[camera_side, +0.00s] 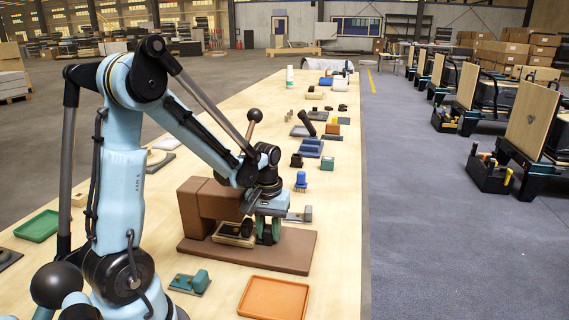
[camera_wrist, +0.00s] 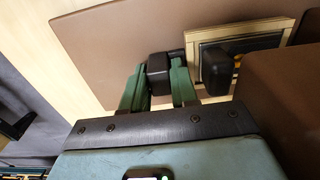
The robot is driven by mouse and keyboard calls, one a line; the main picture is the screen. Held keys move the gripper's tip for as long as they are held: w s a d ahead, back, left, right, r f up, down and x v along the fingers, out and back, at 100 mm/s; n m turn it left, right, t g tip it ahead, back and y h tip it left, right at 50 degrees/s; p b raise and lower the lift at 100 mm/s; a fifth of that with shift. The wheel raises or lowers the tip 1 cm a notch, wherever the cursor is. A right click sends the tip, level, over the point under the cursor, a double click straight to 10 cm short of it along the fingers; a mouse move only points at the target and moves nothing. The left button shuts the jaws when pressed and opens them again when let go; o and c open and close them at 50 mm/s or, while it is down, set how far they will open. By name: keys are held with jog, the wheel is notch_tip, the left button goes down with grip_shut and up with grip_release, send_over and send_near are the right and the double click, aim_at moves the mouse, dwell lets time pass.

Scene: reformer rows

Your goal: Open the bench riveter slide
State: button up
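The bench riveter is a brown block body (camera_side: 210,205) on a flat brown base plate (camera_side: 215,252); the base plate also shows in the wrist view (camera_wrist: 110,45). Its slide (camera_side: 234,236) is a pale-framed piece with a dark inset, low at the body's front; it also shows in the wrist view (camera_wrist: 245,40) beside the brown body (camera_wrist: 285,95). A black handle block (camera_wrist: 159,72) stands off the slide's end. My gripper (camera_side: 267,231) has green fingers (camera_wrist: 160,85) on both sides of this block, with no clear gap. Part of the slide is hidden by my gripper and the body.
An orange tray (camera_side: 275,299) and a small teal-topped fixture (camera_side: 190,283) sit in front of the base plate. A green tray (camera_side: 38,226) lies at the left. A grey fixture (camera_side: 299,214) and a blue piece (camera_side: 301,181) stand just behind my gripper. Several other items line the bench farther back.

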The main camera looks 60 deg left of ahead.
grip_shut()
jog(key=w+d, duration=0.6)
jog(key=w, duration=0.1)
jog(key=shift+d, duration=0.4)
jog(key=shift+o, duration=2.2)
grip_release()
jog(key=shift+s, duration=0.1)
jog(key=shift+r, duration=0.1)
notch_tip(320, 180, up, 12)
